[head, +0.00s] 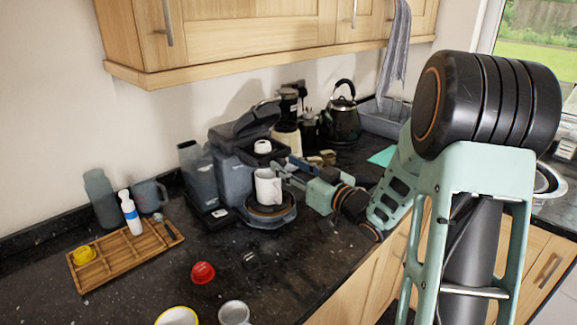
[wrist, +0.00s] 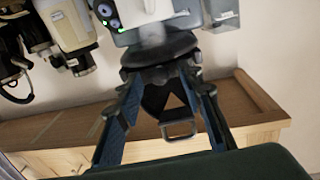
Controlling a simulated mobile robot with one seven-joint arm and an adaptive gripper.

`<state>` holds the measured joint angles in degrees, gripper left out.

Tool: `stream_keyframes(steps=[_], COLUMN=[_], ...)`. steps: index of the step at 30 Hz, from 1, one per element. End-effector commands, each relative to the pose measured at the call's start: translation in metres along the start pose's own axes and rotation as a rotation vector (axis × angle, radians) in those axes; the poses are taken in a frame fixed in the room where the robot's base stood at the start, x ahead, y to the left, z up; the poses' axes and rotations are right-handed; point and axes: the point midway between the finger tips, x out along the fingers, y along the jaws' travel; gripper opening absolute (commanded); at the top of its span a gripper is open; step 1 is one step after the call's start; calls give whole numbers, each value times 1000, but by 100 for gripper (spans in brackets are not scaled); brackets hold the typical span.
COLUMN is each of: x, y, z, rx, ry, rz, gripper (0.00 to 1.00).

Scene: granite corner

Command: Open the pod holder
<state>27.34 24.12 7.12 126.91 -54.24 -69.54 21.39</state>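The coffee machine (head: 232,170) stands on the dark counter with its black lid (head: 243,122) tilted up, so the pod holder looks open. A white round piece (head: 262,146) shows at the top of the machine's front. A white mug (head: 268,187) stands under it. My gripper (head: 284,167) is at the machine's right front, below the lid. In the wrist view, which looks upside down, its two fingers (wrist: 161,82) are spread apart. The dark lid with a loop handle (wrist: 180,130) shows between and beyond them. Contact with the machine cannot be told.
A wooden rack (head: 125,250), a white bottle (head: 130,215) and a red pod (head: 203,272) are on the left. Jars and a black kettle (head: 343,118) stand behind my arm. Wall cupboards (head: 235,35) hang above. Some counter is clear in front.

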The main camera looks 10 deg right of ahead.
Motion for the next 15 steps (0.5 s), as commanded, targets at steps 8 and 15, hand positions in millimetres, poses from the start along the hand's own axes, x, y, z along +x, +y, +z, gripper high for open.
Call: stream_keyframes(steps=[8, 15], x=[0, 0], y=[0, 0], z=[0, 0], rx=[0, 0], ry=[0, 0], rz=[0, 0], gripper=[17, 0])
